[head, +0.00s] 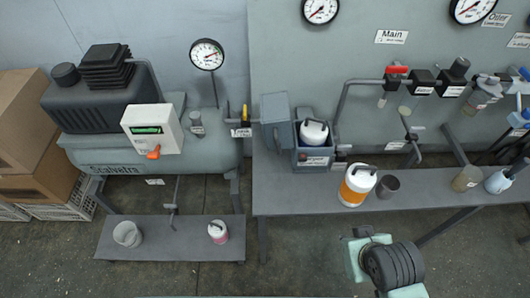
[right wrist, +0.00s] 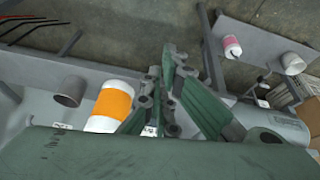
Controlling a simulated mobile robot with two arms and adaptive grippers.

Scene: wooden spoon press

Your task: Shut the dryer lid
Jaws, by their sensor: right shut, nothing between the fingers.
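A small grey box (head: 315,160) stands at the left end of the grey bench, with a white canister (head: 314,131) inside. It is the only open lidded box I see, so I take it as the dryer; its label is too small to read. Its grey lid (head: 275,122) stands open at the box's left side. My right gripper (head: 362,234) is shut and empty, in front of the bench and below right of the box, apart from the lid. Its green fingers show in the right wrist view (right wrist: 176,72), where they hide much of the bench. My left gripper is not in view.
A white and orange bottle (head: 356,186) and a dark cup (head: 387,187) stand on the bench (head: 300,195) between my gripper and the wall. Pipes and valves (head: 397,72) rise behind. A lower shelf (head: 150,240) holds a cup and a small pink bottle.

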